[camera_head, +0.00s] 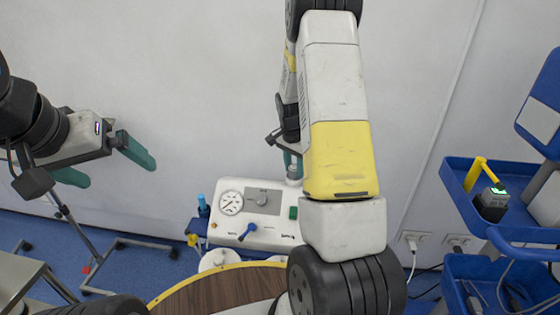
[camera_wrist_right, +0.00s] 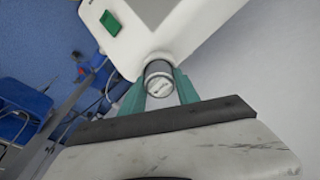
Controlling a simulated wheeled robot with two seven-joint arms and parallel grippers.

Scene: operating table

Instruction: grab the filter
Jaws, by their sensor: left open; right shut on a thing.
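The filter (camera_wrist_right: 158,78), a small grey-white cylinder, sits between the teal fingers of my right gripper (camera_wrist_right: 160,88) in the right wrist view. My right gripper is shut on it. In the head view the filter (camera_head: 294,171) shows at the top edge of the white machine (camera_head: 262,199), and my arm hides much of the right gripper (camera_head: 291,158). In the right wrist view the filter's far end meets the machine's edge; I cannot tell whether it is attached. My left gripper (camera_head: 118,174) is open and empty at the left, well away from the machine.
The machine carries a round gauge (camera_head: 231,203) and a blue lever (camera_head: 247,231). A wooden tabletop (camera_head: 215,289) lies at the bottom. A blue trolley (camera_head: 462,172) with a yellow-handled device (camera_head: 492,203) stands right. The wall behind is bare.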

